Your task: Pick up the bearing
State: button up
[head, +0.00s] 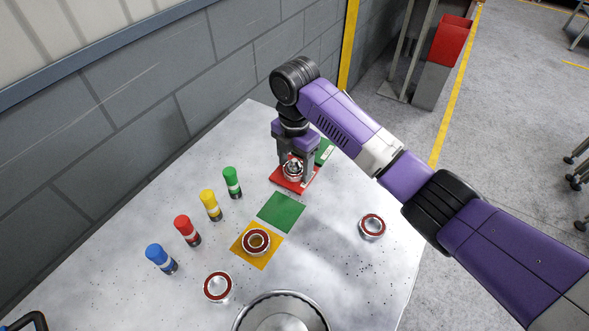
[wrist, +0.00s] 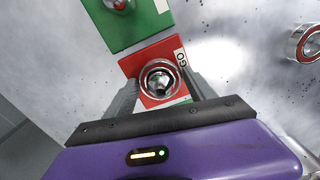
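A bearing (head: 293,170), a silver ring, sits at the red pad (head: 279,182) near the table's far end. My gripper (head: 297,168) points down over it. In the wrist view the ring (wrist: 160,80) lies between my two fingertips (wrist: 160,84), with a small metal cone in its middle. The fingers stand at either side, very close to the ring; whether they touch it I cannot tell. Other bearings with red faces lie on the yellow pad (head: 255,242), at the front left (head: 218,287) and at the right (head: 372,226).
Blue (head: 161,258), red (head: 187,230), yellow (head: 211,205) and green (head: 232,182) cylinders stand in a row at left. A green pad (head: 281,212) is bare. A round metal dish (head: 282,314) is at the front. A grey block wall (head: 190,95) borders the table.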

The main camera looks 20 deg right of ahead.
grip_shut()
jog(key=shift+r, duration=0.15)
notch_tip(320, 180, up, 20)
jog(key=p, duration=0.1)
dwell(0.5)
